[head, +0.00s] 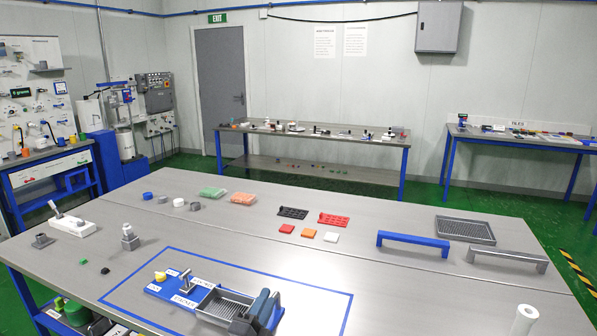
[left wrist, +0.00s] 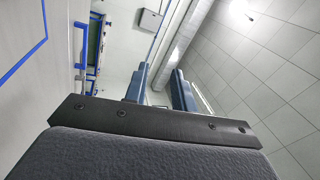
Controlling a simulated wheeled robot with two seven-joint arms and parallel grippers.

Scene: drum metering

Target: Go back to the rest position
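My left gripper (head: 264,303) shows at the bottom middle of the head view, in front of the grey ribbed tray on the blue-marked area. In the left wrist view its two blue-grey fingers (left wrist: 160,88) stand apart with nothing between them. They point toward the far wall and ceiling, not at the table. My right gripper is in neither view.

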